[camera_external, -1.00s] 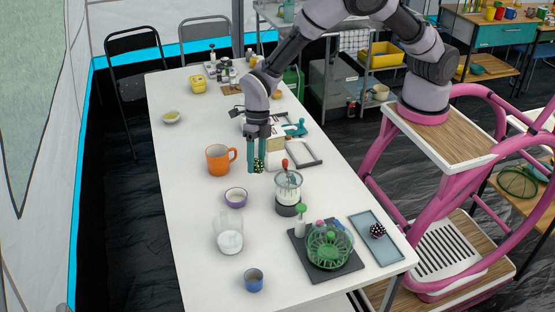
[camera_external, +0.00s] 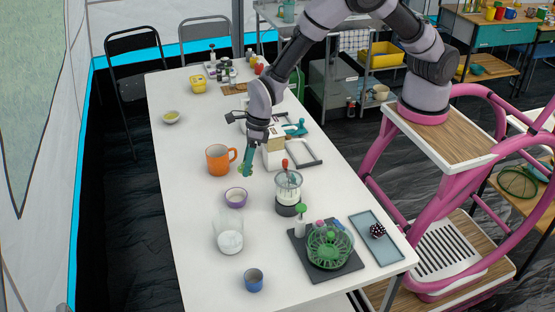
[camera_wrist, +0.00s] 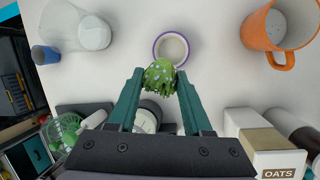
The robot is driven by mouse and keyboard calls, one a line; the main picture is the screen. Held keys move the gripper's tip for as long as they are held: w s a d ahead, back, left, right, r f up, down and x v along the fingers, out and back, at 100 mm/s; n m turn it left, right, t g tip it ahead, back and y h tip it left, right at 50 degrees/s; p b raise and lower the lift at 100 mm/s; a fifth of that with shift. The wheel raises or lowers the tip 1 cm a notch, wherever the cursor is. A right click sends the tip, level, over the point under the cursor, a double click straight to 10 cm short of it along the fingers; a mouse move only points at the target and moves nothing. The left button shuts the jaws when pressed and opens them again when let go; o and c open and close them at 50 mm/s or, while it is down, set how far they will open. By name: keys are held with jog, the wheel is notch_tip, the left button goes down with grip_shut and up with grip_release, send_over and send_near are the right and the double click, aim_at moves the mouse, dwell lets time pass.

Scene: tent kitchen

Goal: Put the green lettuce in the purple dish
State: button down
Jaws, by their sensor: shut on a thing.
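The green lettuce (camera_wrist: 160,76) is held between the two teal fingers of my gripper (camera_wrist: 158,84) in the wrist view. In the external view my gripper (camera_external: 246,170) is above the white table, and the lettuce is small and mostly hidden by the fingers. The purple dish (camera_external: 236,197) is a small round bowl with a pale inside, upright on the table. It lies a little nearer the front of the table than my gripper. In the wrist view the dish (camera_wrist: 171,47) shows just beyond the lettuce, with its rim partly behind it.
An orange mug (camera_external: 218,160) stands left of my gripper. A glass container (camera_external: 229,237), a blue cup (camera_external: 253,280) and a blender-like jar (camera_external: 288,190) stand around the dish. An oats box (camera_wrist: 266,152) is at the wrist view's lower right. The table's left side is mostly clear.

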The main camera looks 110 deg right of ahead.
jog(key=n, duration=0.1)
jog(key=w+n+t, duration=0.1)
jog(key=shift+w+d+n+y, duration=0.25)
jog(key=shift+d+n+y, duration=0.05)
jog(key=shift+d+n, duration=0.1)
jog(key=w+n+y, duration=0.1)
jog(key=n, duration=0.1)
send_over(240, 200)
jog(key=shift+t, duration=0.3)
jog(key=shift+d+f, duration=0.15)
jog(key=shift+f, duration=3.9)
jog(key=shift+c, duration=1.2)
grip_release()
notch_tip(240, 200, up, 7)
jog(key=shift+r, duration=0.1)
